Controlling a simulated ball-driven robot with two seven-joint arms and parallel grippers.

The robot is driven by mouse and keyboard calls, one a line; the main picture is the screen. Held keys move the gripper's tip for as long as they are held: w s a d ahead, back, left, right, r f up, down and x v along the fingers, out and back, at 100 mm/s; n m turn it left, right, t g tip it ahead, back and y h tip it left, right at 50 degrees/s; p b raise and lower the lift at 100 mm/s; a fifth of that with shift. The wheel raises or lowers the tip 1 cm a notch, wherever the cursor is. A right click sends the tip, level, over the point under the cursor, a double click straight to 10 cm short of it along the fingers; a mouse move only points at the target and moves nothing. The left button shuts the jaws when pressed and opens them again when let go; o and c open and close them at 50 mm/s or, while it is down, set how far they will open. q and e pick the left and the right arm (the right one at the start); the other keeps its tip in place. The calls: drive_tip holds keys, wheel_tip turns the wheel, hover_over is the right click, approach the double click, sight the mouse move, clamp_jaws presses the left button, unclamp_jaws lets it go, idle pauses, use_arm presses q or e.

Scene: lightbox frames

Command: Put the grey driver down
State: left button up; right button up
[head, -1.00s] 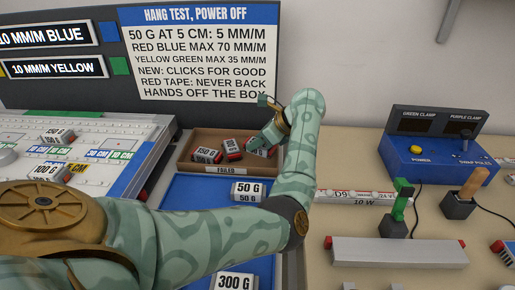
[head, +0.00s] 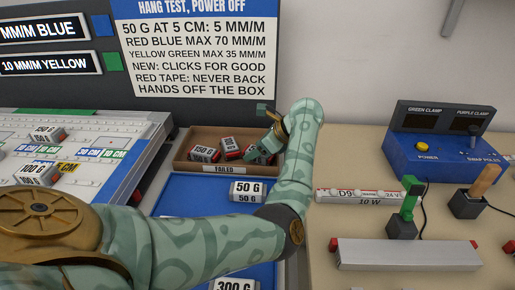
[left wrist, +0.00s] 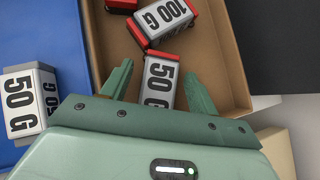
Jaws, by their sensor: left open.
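My left gripper (head: 262,150) is open over the right part of a brown tray (head: 185,166) labelled FAILED. I cannot name any piece here as the grey driver for certain; a long grey bar (head: 405,254) with red ends lies at the right, away from the gripper. My right gripper is not in view.
Another 50 G block (head: 247,191) stands on the blue mat (head: 180,200) before the tray. A blue clamp box (head: 430,160) and green (head: 408,205) and wooden-handled tools (head: 484,182) stand at the right.

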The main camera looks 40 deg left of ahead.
use_arm(q)
drive_tip(key=p+v, duration=0.2)
drive_tip(key=v, duration=1)
drive_tip(key=shift+r, duration=0.15)
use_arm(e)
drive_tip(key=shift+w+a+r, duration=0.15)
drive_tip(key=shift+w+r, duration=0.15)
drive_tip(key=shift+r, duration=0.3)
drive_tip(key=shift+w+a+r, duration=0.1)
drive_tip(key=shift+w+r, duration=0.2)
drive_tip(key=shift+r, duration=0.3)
